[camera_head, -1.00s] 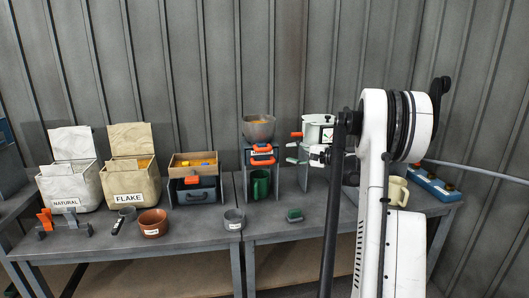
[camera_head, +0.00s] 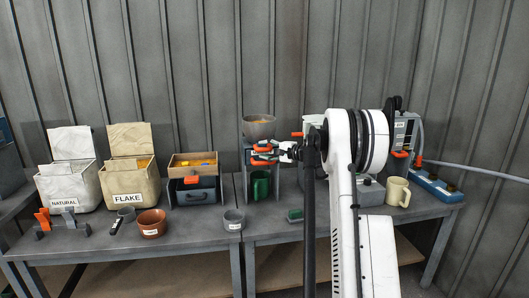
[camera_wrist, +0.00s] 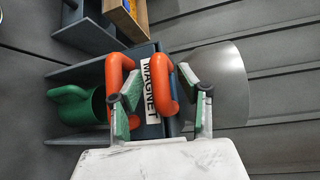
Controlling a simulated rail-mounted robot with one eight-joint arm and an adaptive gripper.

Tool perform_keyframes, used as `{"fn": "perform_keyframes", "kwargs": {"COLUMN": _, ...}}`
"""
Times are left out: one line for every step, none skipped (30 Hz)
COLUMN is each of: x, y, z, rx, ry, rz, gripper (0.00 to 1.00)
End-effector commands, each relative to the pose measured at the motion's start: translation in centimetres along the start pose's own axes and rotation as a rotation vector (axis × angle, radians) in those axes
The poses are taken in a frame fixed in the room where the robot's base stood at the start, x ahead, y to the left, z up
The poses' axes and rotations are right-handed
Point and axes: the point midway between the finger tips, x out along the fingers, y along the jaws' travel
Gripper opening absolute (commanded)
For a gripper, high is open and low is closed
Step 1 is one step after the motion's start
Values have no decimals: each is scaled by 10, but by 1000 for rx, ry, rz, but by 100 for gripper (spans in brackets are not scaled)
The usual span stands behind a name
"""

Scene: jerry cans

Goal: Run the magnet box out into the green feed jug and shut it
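The magnet box (camera_wrist: 151,88), labelled MAGNET, sits in a stand below a grey metal hopper (camera_head: 259,127). It has two orange handles, an upper one (camera_head: 263,149) and a lower one (camera_head: 263,162). The green feed jug (camera_head: 260,185) stands below the box inside the stand; it also shows at the left of the wrist view (camera_wrist: 73,107). My gripper (camera_wrist: 158,82) is in front of the box, its fingers apart with green pads. One finger overlaps the lower handle in the wrist view and the other is beside the upper handle; I cannot tell whether they touch.
Left of the stand are a wooden tray (camera_head: 193,160) on a shelf, the FLAKE bin (camera_head: 128,181), the NATURAL bin (camera_head: 67,187) and a brown bowl (camera_head: 152,223). A grey cup (camera_head: 234,219) stands in front. A cream mug (camera_head: 398,192) stands at the right.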

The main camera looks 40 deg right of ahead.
Motion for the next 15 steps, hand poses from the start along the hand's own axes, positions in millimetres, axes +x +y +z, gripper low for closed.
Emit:
{"fn": "perform_keyframes", "kwargs": {"x": 1, "y": 0, "z": 0, "rx": 0, "ry": 0, "rz": 0, "gripper": 36}}
{"fn": "perform_keyframes", "kwargs": {"x": 1, "y": 0, "z": 0, "rx": 0, "ry": 0, "rz": 0, "gripper": 36}}
{"fn": "perform_keyframes", "kwargs": {"x": 1, "y": 0, "z": 0, "rx": 0, "ry": 0, "rz": 0, "gripper": 36}}
{"fn": "perform_keyframes", "kwargs": {"x": 1, "y": 0, "z": 0, "rx": 0, "ry": 0, "rz": 0, "gripper": 36}}
{"fn": "perform_keyframes", "kwargs": {"x": 1, "y": 0, "z": 0, "rx": 0, "ry": 0, "rz": 0, "gripper": 36}}
{"fn": "perform_keyframes", "kwargs": {"x": 1, "y": 0, "z": 0, "rx": 0, "ry": 0, "rz": 0, "gripper": 36}}
{"fn": "perform_keyframes", "kwargs": {"x": 1, "y": 0, "z": 0, "rx": 0, "ry": 0, "rz": 0, "gripper": 36}}
{"fn": "perform_keyframes", "kwargs": {"x": 1, "y": 0, "z": 0, "rx": 0, "ry": 0, "rz": 0, "gripper": 36}}
{"fn": "perform_keyframes", "kwargs": {"x": 1, "y": 0, "z": 0, "rx": 0, "ry": 0, "rz": 0, "gripper": 32}}
{"fn": "perform_keyframes", "kwargs": {"x": 1, "y": 0, "z": 0, "rx": 0, "ry": 0, "rz": 0, "gripper": 28}}
{"fn": "perform_keyframes", "kwargs": {"x": 1, "y": 0, "z": 0, "rx": 0, "ry": 0, "rz": 0, "gripper": 24}}
{"fn": "perform_keyframes", "kwargs": {"x": 1, "y": 0, "z": 0, "rx": 0, "ry": 0, "rz": 0, "gripper": 19}}
{"fn": "perform_keyframes", "kwargs": {"x": 1, "y": 0, "z": 0, "rx": 0, "ry": 0, "rz": 0, "gripper": 15}}
{"fn": "perform_keyframes", "kwargs": {"x": 1, "y": 0, "z": 0, "rx": 0, "ry": 0, "rz": 0, "gripper": 11}}
{"fn": "perform_keyframes", "kwargs": {"x": 1, "y": 0, "z": 0, "rx": 0, "ry": 0, "rz": 0, "gripper": 6}}
